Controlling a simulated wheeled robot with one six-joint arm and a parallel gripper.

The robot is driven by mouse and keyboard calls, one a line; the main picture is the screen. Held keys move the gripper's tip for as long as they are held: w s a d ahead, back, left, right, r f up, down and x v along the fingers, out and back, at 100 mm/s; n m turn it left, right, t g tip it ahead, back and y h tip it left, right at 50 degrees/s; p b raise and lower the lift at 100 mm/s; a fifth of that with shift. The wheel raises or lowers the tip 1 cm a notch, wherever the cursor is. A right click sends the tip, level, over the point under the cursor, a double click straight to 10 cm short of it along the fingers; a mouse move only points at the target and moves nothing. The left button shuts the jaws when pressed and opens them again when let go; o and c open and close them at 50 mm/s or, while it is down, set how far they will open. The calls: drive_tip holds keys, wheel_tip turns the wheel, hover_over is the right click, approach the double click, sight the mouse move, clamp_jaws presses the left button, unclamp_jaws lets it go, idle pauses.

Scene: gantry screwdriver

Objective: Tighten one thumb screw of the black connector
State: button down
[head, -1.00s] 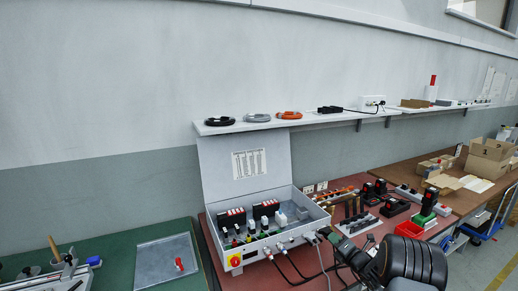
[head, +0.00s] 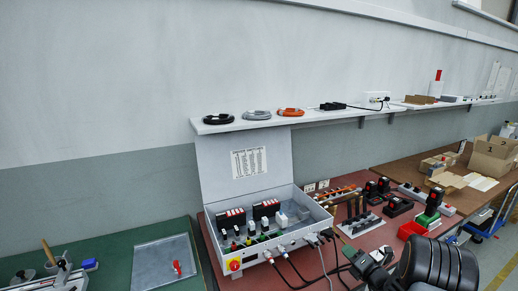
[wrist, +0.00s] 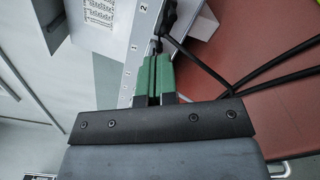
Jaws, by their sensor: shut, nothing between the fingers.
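The open grey control box (head: 292,245) stands on the red bench top. In the wrist view a black connector (wrist: 169,16) with a cable stands by the box's numbered side (wrist: 138,50), just beyond my fingertips. My gripper (wrist: 153,60) has green fingers that are shut and empty, pointing at the connectors. In the head view my gripper (head: 347,251) is to the right of the box front. Thumb screws are too small to make out clearly.
Loose black cables (wrist: 265,75) hang to the right of my fingers. Black devices (head: 396,206) and a red bin (head: 412,229) stand right of the box. A green mat with a metal plate (head: 160,265) lies left. A shelf with cable coils (head: 257,115) runs above.

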sight(328, 240)
drive_tip(key=shift+w+f+b, duration=0.1)
drive_tip(key=shift+b, duration=0.6)
drive_tip(key=w+a+r+n+b, duration=0.1)
drive_tip(key=w+a+n+b, duration=0.3)
drive_tip(key=n+b, duration=0.1)
drive_tip(key=shift+r+n, duration=0.4)
drive_tip(key=shift+n, duration=0.1)
drive_tip(key=shift+a+r, duration=0.2)
drive_tip(key=shift+w+f, duration=0.15)
drive_tip(key=shift+f, duration=0.1)
idle(0.4)
drive_tip(key=shift+d+f+b, duration=0.35)
drive_tip(key=shift+d+b, duration=0.1)
drive_tip(key=shift+b, duration=0.45)
